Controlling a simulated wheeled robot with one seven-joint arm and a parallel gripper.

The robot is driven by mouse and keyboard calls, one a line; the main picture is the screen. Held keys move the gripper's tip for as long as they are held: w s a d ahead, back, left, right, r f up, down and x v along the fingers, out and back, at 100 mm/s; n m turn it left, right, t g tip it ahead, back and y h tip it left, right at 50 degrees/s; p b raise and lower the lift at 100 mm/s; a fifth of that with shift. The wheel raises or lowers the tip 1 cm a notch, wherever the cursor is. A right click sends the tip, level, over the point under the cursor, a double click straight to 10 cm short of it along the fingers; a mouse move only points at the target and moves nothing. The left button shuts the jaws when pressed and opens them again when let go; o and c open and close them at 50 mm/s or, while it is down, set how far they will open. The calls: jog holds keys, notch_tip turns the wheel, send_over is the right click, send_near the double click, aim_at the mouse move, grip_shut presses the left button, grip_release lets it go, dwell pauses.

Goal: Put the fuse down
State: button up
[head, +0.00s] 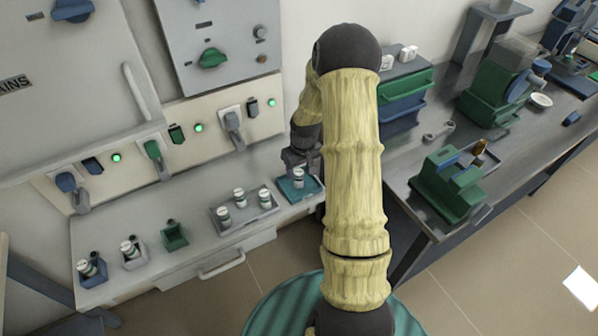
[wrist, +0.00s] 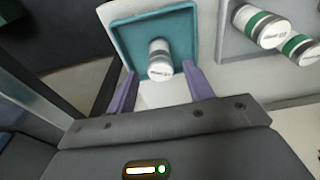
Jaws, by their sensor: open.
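A white cylindrical fuse (head: 298,178) with a dark band stands in a small teal tray (head: 287,190) at the right end of the shelf. In the wrist view the fuse (wrist: 160,60) stands on the tray (wrist: 126,42), apart from the tray's walls. My gripper (head: 300,160) is just above and behind the tray. In the wrist view its two purple fingers (wrist: 160,84) are spread to either side of the fuse's near end, with gaps between. The gripper is open and holds nothing.
A grey tray (head: 254,222) with several fuses stands left of the teal tray; it also shows in the wrist view (wrist: 232,50). An empty green holder (head: 174,236) and two holders with fuses (head: 92,270) are further left. A switch panel rises behind. A workbench (head: 405,165) is at right.

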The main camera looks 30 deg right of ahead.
notch_tip(320, 180, up, 9)
jog(key=s, duration=0.1)
jog(key=shift+s+r, duration=0.15)
jog(key=shift+s, duration=0.1)
dwell(0.4)
jog(key=s+a+r, duration=0.4)
jog(key=s+a, duration=0.3)
jog(key=s, duration=0.1)
jog(key=s+a+r, duration=0.4)
jog(key=s+a, duration=0.4)
jog(key=shift+s+a+t, duration=0.2)
jog(key=shift+s+t, duration=0.2)
jog(key=shift+a, duration=0.1)
